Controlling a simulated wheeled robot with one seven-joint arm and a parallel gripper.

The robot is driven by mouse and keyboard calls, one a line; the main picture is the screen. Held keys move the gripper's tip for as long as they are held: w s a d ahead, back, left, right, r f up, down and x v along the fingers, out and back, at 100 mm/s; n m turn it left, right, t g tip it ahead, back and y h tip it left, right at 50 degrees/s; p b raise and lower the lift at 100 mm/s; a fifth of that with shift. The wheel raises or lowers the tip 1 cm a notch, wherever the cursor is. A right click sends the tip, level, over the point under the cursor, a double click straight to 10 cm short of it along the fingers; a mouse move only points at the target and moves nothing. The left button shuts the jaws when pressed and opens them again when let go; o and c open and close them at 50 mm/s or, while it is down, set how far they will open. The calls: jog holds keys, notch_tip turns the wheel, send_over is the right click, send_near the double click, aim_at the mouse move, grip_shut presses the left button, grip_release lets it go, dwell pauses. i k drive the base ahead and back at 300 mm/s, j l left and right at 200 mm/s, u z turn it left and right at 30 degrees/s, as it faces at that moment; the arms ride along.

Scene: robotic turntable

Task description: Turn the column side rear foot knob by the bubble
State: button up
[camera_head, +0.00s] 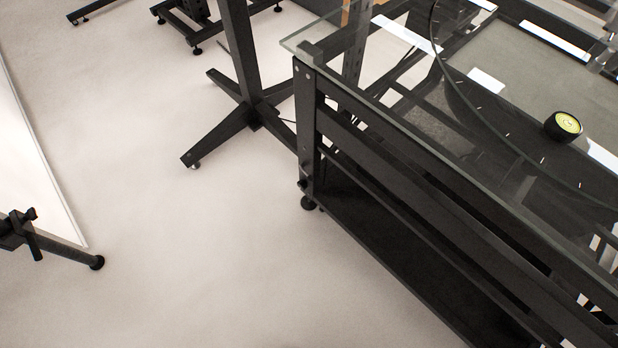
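A round bubble level (563,126) with a black rim and a yellow-green face rests on the glass tabletop at the right. Its bubble is too small to read. A foot with a knob (304,184) is at the bottom of the black table's near left corner leg (308,130). Its round pad (309,203) stands on the floor. I cannot tell from this view whether it is the column side rear foot. The other feet of this table are hidden or outside the picture. My gripper is not in view.
The glass top (480,180) overhangs the black frame, with a lower shelf (400,250) beneath. A black column stand (246,100) with splayed feet is behind left. A white panel (30,170) and a black stand foot (60,248) are at left. The floor (220,260) between is clear.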

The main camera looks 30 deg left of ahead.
aim_at(303, 184)
jog(key=u, duration=1)
jog(key=i+j+u, duration=0.15)
jog(key=i+u, duration=0.25)
jog(key=i, duration=0.15)
jog(key=i+l+u, duration=0.1)
jog(key=i+u, duration=0.3)
jog(key=i, duration=0.5)
